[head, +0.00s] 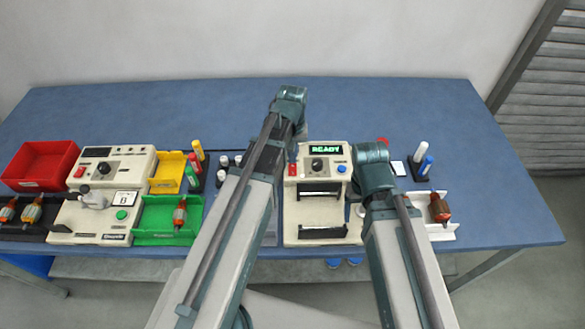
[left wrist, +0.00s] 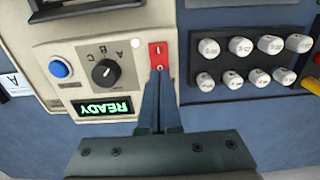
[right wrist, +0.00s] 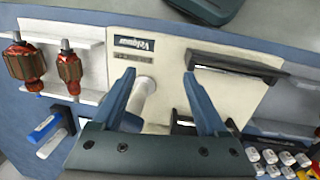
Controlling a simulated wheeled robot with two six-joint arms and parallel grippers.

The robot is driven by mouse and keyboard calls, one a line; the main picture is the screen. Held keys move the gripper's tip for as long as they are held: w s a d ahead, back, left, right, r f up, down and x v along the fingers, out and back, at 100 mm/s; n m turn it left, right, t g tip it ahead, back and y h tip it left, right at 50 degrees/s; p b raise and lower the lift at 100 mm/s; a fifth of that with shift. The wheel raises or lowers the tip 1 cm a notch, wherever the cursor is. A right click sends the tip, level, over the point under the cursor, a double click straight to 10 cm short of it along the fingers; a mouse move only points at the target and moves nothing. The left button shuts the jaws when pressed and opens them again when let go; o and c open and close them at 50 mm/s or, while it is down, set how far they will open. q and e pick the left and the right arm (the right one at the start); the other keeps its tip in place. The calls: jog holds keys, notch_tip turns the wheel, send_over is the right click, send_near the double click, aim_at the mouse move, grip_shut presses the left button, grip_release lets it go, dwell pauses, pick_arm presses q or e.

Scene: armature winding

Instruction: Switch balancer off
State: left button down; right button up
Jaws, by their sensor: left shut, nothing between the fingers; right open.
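The balancer (head: 318,188) is a beige machine on the table with a lit green READY display (head: 326,149). Its red rocker switch (head: 292,169) also shows in the left wrist view (left wrist: 158,52), marked I and O. My left gripper (left wrist: 158,80) is shut and empty, its fingertips at the O end of the switch; I cannot tell whether they touch it. In the head view my left arm hides most of this gripper. My right gripper (right wrist: 159,76) is open and empty above the balancer's base, with a white cylinder (right wrist: 143,96) near one finger.
A dial (left wrist: 106,72) marked A, B, C and a blue button (left wrist: 60,68) sit beside the switch. White-capped bottles (left wrist: 241,46) stand in a black rack nearby. An armature (head: 439,208) lies in a white holder at right. The table's back is clear.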

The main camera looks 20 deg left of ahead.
pick_arm(q)
jog(key=shift+f+b, duration=0.55)
pick_arm(e)
jog(key=shift+f, duration=0.5)
